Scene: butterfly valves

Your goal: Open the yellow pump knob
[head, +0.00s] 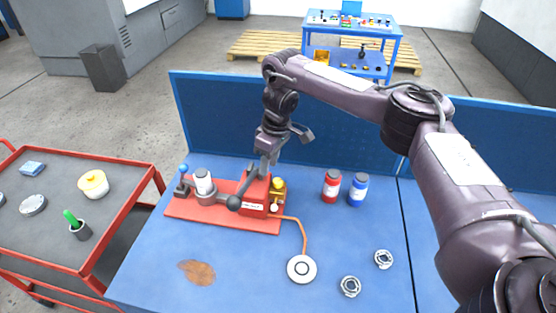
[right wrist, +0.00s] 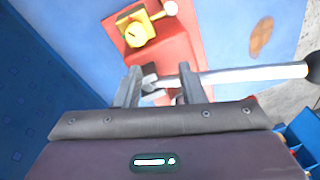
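The yellow pump knob (head: 278,185) sits at the right end of the red pump (head: 225,212) on the blue table. In the right wrist view the yellow knob (right wrist: 137,30) is at upper left, beyond the fingers and apart from them. My right gripper (head: 266,160) is above the pump's right part, pointing down. In the right wrist view its two fingers (right wrist: 160,88) stand apart, with grey metal of the pump showing between or below them; contact cannot be told. A silver lever (right wrist: 250,74) with a black ball end runs right from there. My left gripper is not in view.
A red bottle (head: 332,186) and a blue bottle (head: 357,190) stand right of the pump. An orange hose leads to a white disc (head: 301,268). Two metal rings lie to its right. A blue panel (head: 225,120) closes the table's back. A red cart (head: 130,165) stands left.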

